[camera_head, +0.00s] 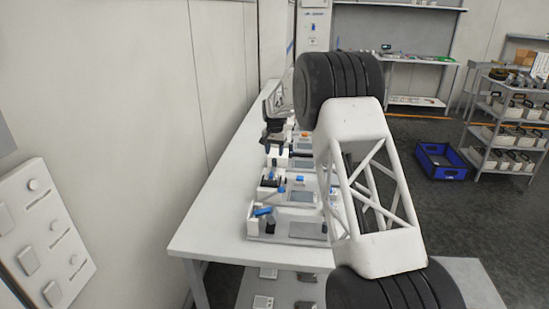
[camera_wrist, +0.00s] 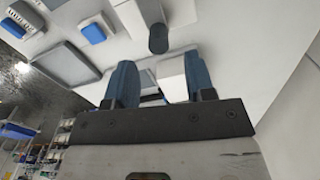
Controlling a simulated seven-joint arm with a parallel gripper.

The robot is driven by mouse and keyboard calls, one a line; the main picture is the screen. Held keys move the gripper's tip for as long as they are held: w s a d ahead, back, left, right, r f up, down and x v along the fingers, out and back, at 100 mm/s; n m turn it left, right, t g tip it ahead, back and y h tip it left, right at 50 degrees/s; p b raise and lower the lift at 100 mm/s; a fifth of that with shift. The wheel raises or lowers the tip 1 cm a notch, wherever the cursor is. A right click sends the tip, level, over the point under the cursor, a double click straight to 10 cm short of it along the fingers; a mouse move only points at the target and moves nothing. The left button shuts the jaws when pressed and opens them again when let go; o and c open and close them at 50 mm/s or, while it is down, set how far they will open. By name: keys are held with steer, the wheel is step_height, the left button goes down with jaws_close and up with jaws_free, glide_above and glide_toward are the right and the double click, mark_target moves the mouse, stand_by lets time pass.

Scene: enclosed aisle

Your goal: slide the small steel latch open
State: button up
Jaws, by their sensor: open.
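I cannot make out a small steel latch in either view. My gripper (camera_wrist: 160,82) shows in the wrist view with its two blue-grey fingers apart. A white block (camera_wrist: 172,76) shows between and beyond the fingers, close to the right one; I cannot tell whether they touch. A dark round-ended cylinder (camera_wrist: 158,40) on a white body is just beyond the fingertips. In the head view my own arm covers the middle right, and I cannot clearly pick out the gripper there.
A white bench (camera_head: 215,215) along the left wall carries a row of small devices (camera_head: 290,222). A panel with knobs and switches (camera_head: 45,232) is at the left. A blue crate (camera_head: 440,161) lies on the floor by a shelf rack (camera_head: 484,130). Dark floor between is clear.

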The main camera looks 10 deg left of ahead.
steer(key=shift+r, duration=1.45)
steer(key=shift+s+d+r, duration=0.3)
steer(key=shift+d+r, duration=0.05)
steer(key=shift+r, duration=0.1)
steer(key=s+d+r, duration=0.7)
steer(key=s, duration=0.3)
steer(key=s+d+r+t, duration=0.1)
steer(key=s+d+r, duration=0.55)
steer(key=s, duration=0.35)
steer(key=s+d+r, duration=0.6)
steer(key=s+d, duration=0.1)
steer(key=s, duration=0.3)
steer(key=s+d+n+t, duration=0.1)
steer(key=s+d, duration=0.3)
steer(key=s, duration=0.7)
steer(key=s+d, duration=0.4)
steer(key=s, duration=0.7)
steer(key=s+d+f, duration=0.2)
steer(key=s+f, duration=0.1)
steer(key=s, duration=0.7)
steer(key=s+d+f, duration=0.1)
steer(key=s+f, duration=0.2)
steer(key=s, duration=0.7)
steer(key=shift+d+f+n+t, duration=0.25)
steer(key=shift+d+n+t, duration=0.05)
steer(key=shift+d, duration=0.05)
